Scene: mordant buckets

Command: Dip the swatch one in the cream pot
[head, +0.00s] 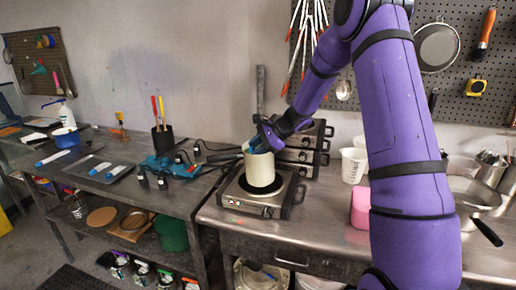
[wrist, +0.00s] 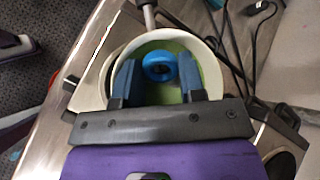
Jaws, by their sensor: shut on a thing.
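The cream pot (head: 259,172) stands on a hot plate in the head view, and a green content shows inside it in the wrist view. My gripper (head: 261,145) points down at the pot's mouth. In the wrist view its two blue fingers (wrist: 158,72) reach over the opening, inside the rim (wrist: 211,60). Between them is a round blue end (wrist: 158,66), seemingly the swatch one's, and the gripper is shut on it. The swatch's lower part is hidden, so how deep it reaches into the green is unclear.
The pot's hot plate (head: 242,207) is near the bench's front edge, with stacked hot plates (head: 308,142) behind. A pink block (head: 361,207) and white beaker (head: 353,166) stand right. A dark tray (head: 112,170) with blue-and-white sticks lies on the left bench.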

